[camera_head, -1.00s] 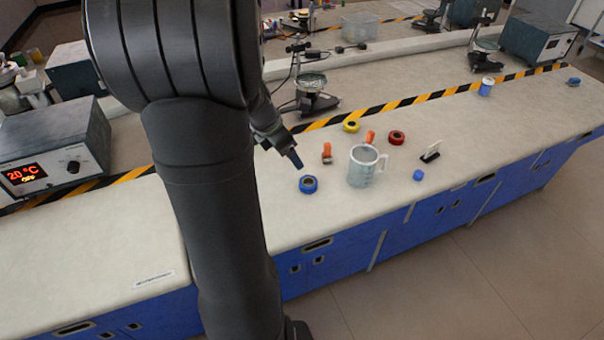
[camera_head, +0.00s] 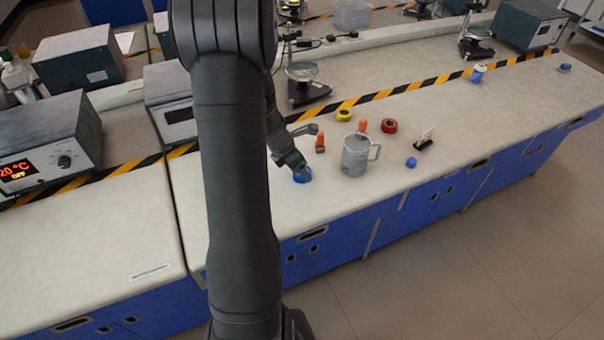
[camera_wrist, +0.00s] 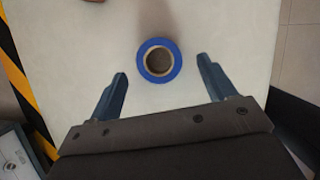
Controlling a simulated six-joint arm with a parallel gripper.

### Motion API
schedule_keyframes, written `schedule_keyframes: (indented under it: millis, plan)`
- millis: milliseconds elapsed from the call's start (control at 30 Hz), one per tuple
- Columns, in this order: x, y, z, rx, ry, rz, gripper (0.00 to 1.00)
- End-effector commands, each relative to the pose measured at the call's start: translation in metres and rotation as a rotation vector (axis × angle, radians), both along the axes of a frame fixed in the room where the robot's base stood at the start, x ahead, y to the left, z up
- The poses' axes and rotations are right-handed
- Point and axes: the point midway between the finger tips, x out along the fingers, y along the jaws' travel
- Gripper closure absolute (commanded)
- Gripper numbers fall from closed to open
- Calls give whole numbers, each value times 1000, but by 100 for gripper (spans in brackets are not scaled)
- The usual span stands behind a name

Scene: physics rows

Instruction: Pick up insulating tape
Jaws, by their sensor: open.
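A roll of blue insulating tape (camera_wrist: 174,73) lies flat on the pale bench in the wrist view, its brown core hole facing up. My gripper (camera_wrist: 164,82) is open and empty, with one finger to each side of the roll and clear space between. In the head view, the blue roll (camera_head: 303,175) is partly hidden under my gripper (camera_head: 297,162). A yellow tape roll (camera_head: 344,115) and a red tape roll (camera_head: 389,125) lie further back on the same bench.
An orange-topped item (camera_head: 320,143) and a small blue object (camera_head: 411,162) are close by. A microscope-like stand (camera_head: 305,85) is behind, by the striped tape line. The bench front is clear.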

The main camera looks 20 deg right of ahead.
Motion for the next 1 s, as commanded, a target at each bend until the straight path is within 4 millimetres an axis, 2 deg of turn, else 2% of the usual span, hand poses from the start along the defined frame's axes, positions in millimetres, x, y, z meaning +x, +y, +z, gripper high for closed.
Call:
schedule_keyframes:
  millis: [100, 200, 500, 533, 767, 1000]
  plan:
    - [1, -5, -16, 2, 3, -1, 24]
    - [2, -9, -24, 1, 1, 0, 24]
    - [3, -10, -28, 0, -1, 0, 24]
    - [3, -10, -28, 0, -1, 0, 26]
    - [3, -10, -27, 0, -1, 0, 71]
    - [3, -10, -27, 0, -1, 0, 72]
